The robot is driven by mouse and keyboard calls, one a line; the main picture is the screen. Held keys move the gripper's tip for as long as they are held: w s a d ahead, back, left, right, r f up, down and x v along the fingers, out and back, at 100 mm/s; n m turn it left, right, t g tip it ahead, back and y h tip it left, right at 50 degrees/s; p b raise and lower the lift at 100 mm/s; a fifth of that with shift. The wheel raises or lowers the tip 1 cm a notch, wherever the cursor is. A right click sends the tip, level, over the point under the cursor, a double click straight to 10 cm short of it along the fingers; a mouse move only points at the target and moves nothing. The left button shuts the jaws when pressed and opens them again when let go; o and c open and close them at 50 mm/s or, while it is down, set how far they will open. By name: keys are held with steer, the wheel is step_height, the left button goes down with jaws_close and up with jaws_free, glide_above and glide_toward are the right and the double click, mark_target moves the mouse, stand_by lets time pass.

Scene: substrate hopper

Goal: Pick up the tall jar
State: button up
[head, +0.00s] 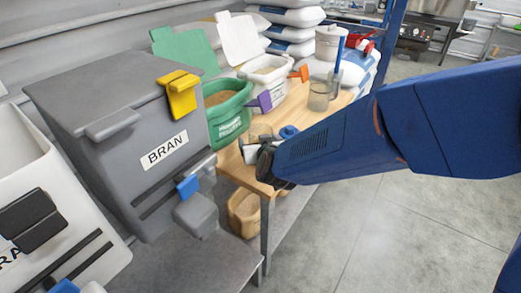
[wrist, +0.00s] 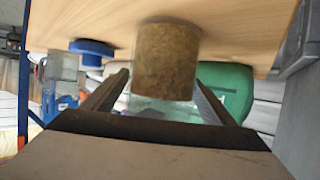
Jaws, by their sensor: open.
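A clear jar, apparently the tall jar, part filled with brown grainy material (wrist: 165,60), stands on the wooden table in the wrist view, where the table is at the top. In the head view the jar (head: 258,132) is small and partly hidden by my gripper. My gripper (head: 266,160) is at the table's near end. In the wrist view my open gripper (wrist: 162,82) has one finger on each side of the jar. I cannot tell whether either finger touches it.
A blue lid-like disc (wrist: 92,48) lies close beside the jar, also in the head view (head: 288,131). A clear container (head: 320,93) stands farther back. A green tub (head: 228,112) is to the left. The grey BRAN hopper (head: 125,130) stands at left. Open floor lies right.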

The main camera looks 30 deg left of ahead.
steer(key=c, duration=1.4)
step_height(320, 180, up, 10)
steer(key=shift+r, duration=0.1)
